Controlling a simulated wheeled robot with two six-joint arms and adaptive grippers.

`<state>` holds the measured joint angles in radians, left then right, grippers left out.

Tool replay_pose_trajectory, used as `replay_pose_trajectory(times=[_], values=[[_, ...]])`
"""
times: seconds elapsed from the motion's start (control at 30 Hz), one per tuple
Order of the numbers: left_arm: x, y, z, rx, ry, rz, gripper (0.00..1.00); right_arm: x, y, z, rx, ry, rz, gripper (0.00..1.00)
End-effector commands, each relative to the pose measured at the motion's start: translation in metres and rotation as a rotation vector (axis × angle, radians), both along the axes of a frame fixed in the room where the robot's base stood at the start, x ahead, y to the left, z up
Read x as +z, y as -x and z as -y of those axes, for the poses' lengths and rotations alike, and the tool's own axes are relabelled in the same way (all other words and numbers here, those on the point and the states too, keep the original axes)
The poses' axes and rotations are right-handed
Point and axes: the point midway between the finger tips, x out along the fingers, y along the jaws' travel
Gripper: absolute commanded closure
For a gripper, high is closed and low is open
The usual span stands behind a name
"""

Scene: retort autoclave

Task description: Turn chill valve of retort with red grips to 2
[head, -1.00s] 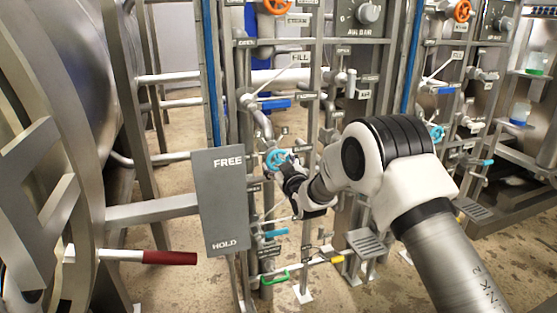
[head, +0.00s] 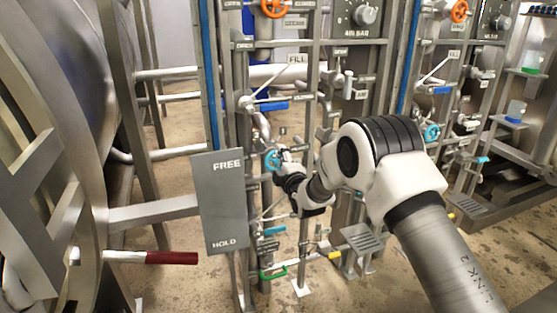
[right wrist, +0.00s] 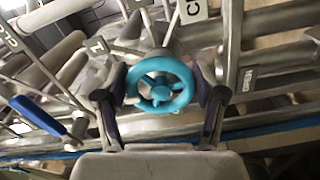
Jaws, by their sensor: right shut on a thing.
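The chill valve is a light-blue handwheel (head: 272,160) on the pipe rack in the head view, just right of the FREE/HOLD plate. In the right wrist view the blue wheel (right wrist: 160,82) lies between the two fingers. My right gripper (head: 281,164) is shut on the wheel's rim, with a finger on each side; it also shows in the right wrist view (right wrist: 162,95). A red grip (head: 171,258) on a bar shows at the lower left. The valve's scale numbers are too small to read for certain. My left gripper is not in view.
The grey FREE/HOLD plate (head: 222,202) stands close left of my right gripper. A blue FILL lever (head: 273,105) is above, and a green handle (head: 273,273) below. A second rack with another blue wheel (head: 431,132) stands to the right.

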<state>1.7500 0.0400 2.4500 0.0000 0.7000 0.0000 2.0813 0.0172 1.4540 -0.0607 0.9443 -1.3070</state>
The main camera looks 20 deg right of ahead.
Motion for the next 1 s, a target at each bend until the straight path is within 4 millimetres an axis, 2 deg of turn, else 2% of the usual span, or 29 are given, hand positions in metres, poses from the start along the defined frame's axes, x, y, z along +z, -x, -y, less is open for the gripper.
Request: replay_pose_trajectory(times=[0.2,0.5,1.0], values=[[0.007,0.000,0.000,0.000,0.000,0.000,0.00,0.003,0.000,0.000,0.001,0.197,0.007,0.65],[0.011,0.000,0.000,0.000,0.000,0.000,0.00,0.003,0.000,0.000,0.001,0.401,0.014,0.65],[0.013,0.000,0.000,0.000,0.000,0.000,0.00,0.003,0.000,-0.001,0.001,0.501,0.015,0.65]])
